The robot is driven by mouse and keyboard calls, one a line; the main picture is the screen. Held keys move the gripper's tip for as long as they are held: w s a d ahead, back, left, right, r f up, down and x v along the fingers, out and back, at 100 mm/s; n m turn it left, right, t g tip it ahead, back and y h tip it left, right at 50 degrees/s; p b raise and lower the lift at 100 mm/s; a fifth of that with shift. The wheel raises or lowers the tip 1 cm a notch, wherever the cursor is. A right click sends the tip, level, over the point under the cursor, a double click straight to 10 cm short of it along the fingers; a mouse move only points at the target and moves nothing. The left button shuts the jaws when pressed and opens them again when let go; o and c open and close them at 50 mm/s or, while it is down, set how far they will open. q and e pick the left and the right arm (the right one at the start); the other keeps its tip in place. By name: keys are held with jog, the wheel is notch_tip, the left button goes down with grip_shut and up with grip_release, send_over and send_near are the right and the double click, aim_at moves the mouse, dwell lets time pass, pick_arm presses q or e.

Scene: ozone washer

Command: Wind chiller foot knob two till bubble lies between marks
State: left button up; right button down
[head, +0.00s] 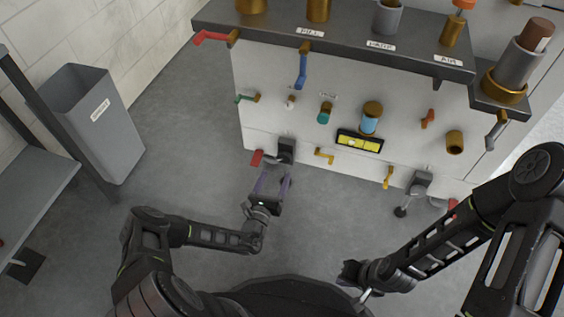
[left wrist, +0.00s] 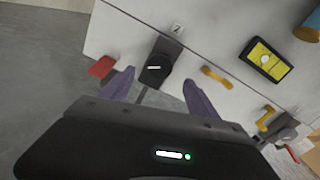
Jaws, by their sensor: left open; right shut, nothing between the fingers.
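The foot knob (left wrist: 155,68) is a dark round knob with a white line on its face, below a small plate reading 2 (left wrist: 177,28). It also shows low on the cabinet in the head view (head: 286,150). My left gripper (head: 272,184) is open in front of it. In the left wrist view its purple fingers (left wrist: 160,92) stand apart either side of the knob, with nothing visible between them. The level (head: 360,141) is a yellow strip in a black frame; a pale bubble shows in the left wrist view (left wrist: 265,59), its marks too small to read. My right gripper (head: 352,273) is shut and empty, away from the cabinet.
A red lever (head: 256,158) sits just left of the knob. Yellow handles (head: 324,156) and a second foot (head: 419,184) lie to the right. A grey bin (head: 98,120) stands at the left wall. The floor between is clear.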

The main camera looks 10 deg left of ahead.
aim_at(283, 159)
pick_arm(q)
jog(key=w+b, duration=0.1)
jog(key=w, duration=0.1)
jog(key=w+b, duration=0.1)
jog(key=w, duration=0.1)
jog(key=w+b, duration=0.1)
jog(key=w, duration=0.2)
jog(key=shift+d+f, duration=0.1)
jog(key=shift+d, duration=0.15)
jog(key=shift+w, duration=0.35)
jog(key=shift+c, duration=0.4)
jog(key=c, duration=1.3)
jog(key=shift+n, duration=0.4)
